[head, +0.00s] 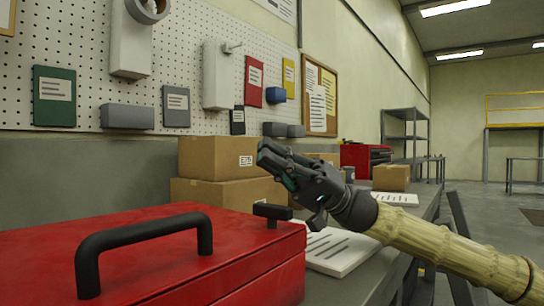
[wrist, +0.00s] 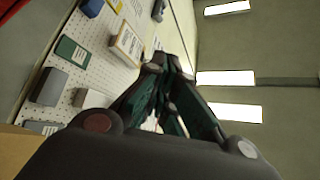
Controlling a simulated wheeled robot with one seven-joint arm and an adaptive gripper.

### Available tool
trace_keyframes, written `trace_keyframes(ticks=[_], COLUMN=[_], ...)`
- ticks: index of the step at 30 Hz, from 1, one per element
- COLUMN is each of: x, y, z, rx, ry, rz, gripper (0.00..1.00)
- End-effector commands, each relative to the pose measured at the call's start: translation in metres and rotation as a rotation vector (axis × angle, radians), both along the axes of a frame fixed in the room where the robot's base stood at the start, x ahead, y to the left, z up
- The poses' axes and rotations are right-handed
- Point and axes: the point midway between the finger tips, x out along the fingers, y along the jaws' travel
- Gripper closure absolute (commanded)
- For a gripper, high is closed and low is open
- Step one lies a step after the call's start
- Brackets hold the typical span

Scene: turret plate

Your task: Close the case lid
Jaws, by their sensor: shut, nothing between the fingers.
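A red case (head: 190,262) fills the lower left of the head view, cut off by the picture's edge. Its red top looks flat and lowered, with a black bar handle (head: 145,236) on it. A seam runs along its right side; I cannot tell if a small gap is left there. A black T-shaped knob (head: 272,212) stands at its far right corner. My gripper (head: 268,160) is shut and empty, raised above and beyond that corner, apart from the case.
Cardboard boxes (head: 222,158) stand on the bench behind my gripper. White printed sheets (head: 345,246) lie right of the case. A pegboard (head: 205,90) with hung items covers the wall at left. A red toolbox (head: 362,160) stands farther along. Open floor lies at right.

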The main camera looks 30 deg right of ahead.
Motion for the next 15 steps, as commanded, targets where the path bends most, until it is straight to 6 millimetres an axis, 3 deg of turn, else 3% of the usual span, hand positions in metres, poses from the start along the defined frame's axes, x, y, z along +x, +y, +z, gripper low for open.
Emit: trace_keyframes(ticks=[15], x=[-0.001], y=[-0.0078], z=[-0.0033], rx=[0.001], ry=[-0.002], rz=[-0.001], gripper=[1.0])
